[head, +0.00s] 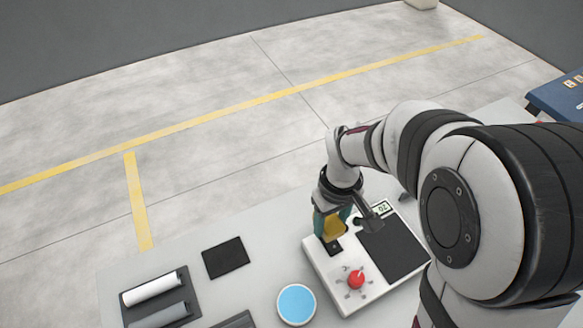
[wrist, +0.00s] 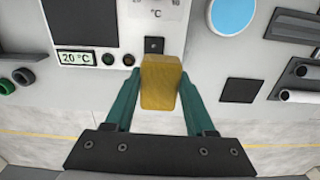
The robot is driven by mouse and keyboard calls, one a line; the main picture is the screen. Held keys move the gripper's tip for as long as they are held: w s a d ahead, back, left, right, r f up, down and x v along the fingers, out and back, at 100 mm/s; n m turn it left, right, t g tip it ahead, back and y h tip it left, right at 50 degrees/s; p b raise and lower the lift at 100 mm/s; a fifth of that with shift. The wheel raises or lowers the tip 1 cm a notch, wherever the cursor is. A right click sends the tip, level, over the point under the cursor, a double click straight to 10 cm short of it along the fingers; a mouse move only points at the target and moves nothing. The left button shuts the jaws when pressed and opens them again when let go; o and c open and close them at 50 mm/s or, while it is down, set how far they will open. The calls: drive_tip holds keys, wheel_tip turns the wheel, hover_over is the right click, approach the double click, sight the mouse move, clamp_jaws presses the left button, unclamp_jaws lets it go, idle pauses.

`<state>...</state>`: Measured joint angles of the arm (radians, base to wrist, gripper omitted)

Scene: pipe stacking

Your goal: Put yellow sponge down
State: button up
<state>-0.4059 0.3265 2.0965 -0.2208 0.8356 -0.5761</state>
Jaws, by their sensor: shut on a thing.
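The yellow sponge (wrist: 161,84) is a yellow block held between the two teal fingers of my gripper (wrist: 160,88) in the wrist view. In the head view the sponge (head: 334,228) shows at the end of my gripper (head: 331,222), over the upper left part of a white hot-plate unit (head: 318,272). My gripper is shut on the sponge. I cannot tell whether the sponge touches the unit below it.
The unit has a red knob (head: 356,279), a dark plate (head: 392,250) and a "20 °C" display (wrist: 77,58). A blue round dish (head: 296,304), a black square pad (head: 225,258) and a holder with pipes (head: 153,287) stand left. Bare table lies between pad and unit.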

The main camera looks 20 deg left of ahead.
hover_over(275, 245)
wheel_tip(275, 245, down, 7)
drive_tip(key=shift+d+f, duration=0.1)
drive_tip(key=shift+f, duration=2.05)
drive_tip(key=o, duration=1.3)
drive_tip(key=shift+f, duration=0.1)
